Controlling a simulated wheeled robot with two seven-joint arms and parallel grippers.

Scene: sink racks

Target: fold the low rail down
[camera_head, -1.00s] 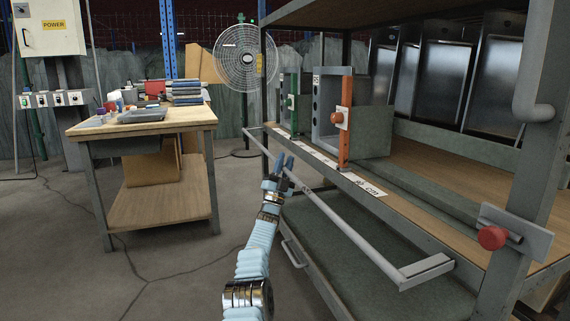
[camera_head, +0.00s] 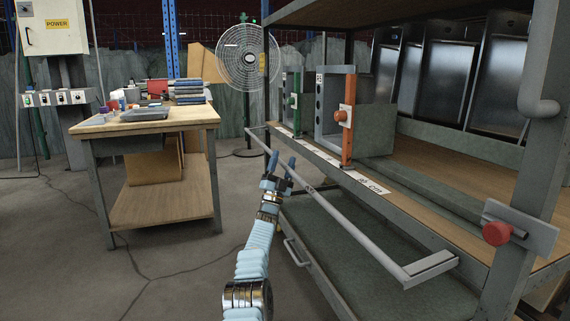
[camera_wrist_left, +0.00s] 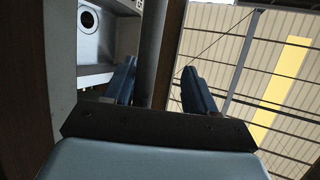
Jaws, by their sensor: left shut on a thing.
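The low rail (camera_head: 362,238) is a grey bar along the front of the rack, standing out from the shelf edge, with a bracket arm (camera_head: 430,268) at its near end. My left gripper (camera_head: 281,167) is on the rail's farther half, with one blue finger on each side of it. In the left wrist view the rail (camera_wrist_left: 156,55) runs between the two fingers of the left gripper (camera_wrist_left: 158,88), which is shut on it. The exact contact is partly hidden by the fingers. My right gripper is not in view.
A red knob (camera_head: 496,233) sits on the near rack post. An orange upright (camera_head: 347,130) and a green one stand on the shelf. A lower green-grey shelf (camera_head: 385,280) lies below the rail. A wooden table (camera_head: 150,122) stands left, with open floor between.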

